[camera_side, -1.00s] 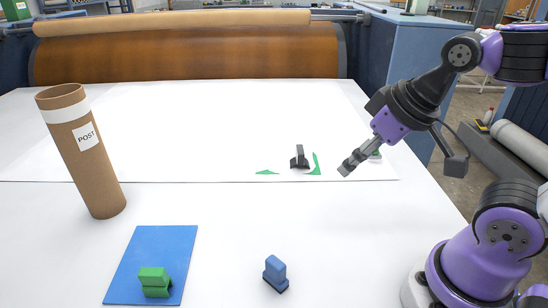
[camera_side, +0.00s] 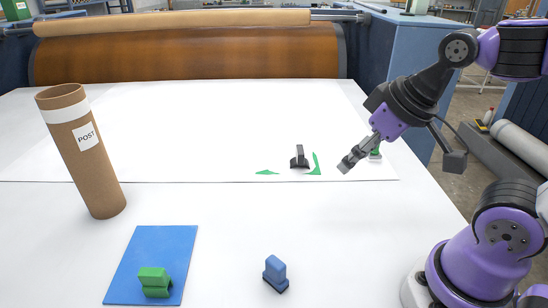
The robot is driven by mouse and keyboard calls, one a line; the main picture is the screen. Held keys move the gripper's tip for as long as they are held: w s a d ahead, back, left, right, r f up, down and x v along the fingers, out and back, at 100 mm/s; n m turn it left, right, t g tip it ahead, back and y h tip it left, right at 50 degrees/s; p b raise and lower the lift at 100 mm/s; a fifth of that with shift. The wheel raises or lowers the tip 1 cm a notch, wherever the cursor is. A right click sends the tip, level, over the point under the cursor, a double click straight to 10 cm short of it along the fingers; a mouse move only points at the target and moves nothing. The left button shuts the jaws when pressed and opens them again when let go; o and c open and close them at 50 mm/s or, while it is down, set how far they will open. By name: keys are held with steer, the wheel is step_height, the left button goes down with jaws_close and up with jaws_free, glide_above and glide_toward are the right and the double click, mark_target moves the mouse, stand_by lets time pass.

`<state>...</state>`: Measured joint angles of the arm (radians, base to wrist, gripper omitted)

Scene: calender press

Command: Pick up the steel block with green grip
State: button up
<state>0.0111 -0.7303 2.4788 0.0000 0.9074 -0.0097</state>
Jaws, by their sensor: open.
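A small block with a green top and greyish base (camera_side: 375,153) stands on the white table at the right, partly hidden by my gripper; it appears to be the steel block with green grip. My gripper (camera_side: 400,165) is open and empty, with its two fingers spread wide. Its left finger is just left of this block in the picture and its right finger is well to the right. I cannot tell the depth between them. A green block (camera_side: 155,281) lies on the blue mat (camera_side: 160,245) at the front left.
A dark block (camera_side: 300,158) stands between flat green marks (camera_side: 315,164). A blue block (camera_side: 275,272) stands at the front middle. A tall brown tube (camera_side: 88,155) labelled POST stands at the left. A brown roller (camera_side: 190,55) spans the back.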

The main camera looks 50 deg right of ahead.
steer(key=w+d+r+m+g+h, duration=0.1)
steer(key=w+d+r+g, duration=0.2)
steer(key=w+d, duration=0.5)
steer(key=m+g+y, duration=0.1)
steer(key=g, duration=0.2)
glide_above(374, 151)
steer(key=f, duration=0.5)
steer(key=d+f, duration=0.1)
steer(key=f, duration=0.1)
steer(key=shift+s+f, duration=0.1)
steer(key=shift+f, duration=0.15)
step_height(374, 151, down, 5)
steer(key=shift+r, duration=0.15)
steer(key=f, duration=0.5)
steer(key=shift+w+f, duration=0.2)
steer(key=shift+f, duration=0.1)
jaws_close()
